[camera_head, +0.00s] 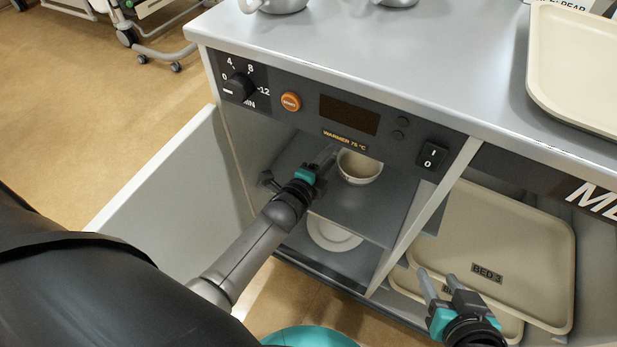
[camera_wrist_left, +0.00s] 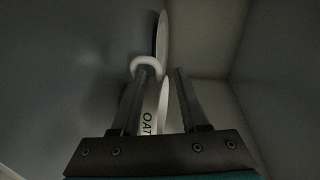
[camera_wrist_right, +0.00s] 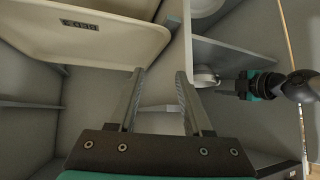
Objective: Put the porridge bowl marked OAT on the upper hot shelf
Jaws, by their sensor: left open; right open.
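A pale porridge bowl (camera_head: 360,168) sits on the upper hot shelf (camera_head: 365,208) of the open warmer. My left gripper (camera_head: 327,160) is inside this compartment, just left of the bowl. In the left wrist view the bowl (camera_wrist_left: 163,98) shows the letters OAT and a ring-like handle by the left fingertip. The open left fingers are around or close beside its handle side; I cannot tell whether they touch. In the right wrist view the bowl (camera_wrist_right: 205,76) is by the left gripper. My right gripper (camera_head: 437,277) is open and empty in front of the tray bay.
A white dish (camera_head: 333,234) stands on the lower shelf. The warmer door (camera_head: 170,185) hangs open at left. A tray marked BED 3 (camera_head: 500,235) leans in the right bay, with another below. A cream tray (camera_head: 570,75) and metal vessels stand on the counter (camera_head: 400,50), whose middle is clear.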

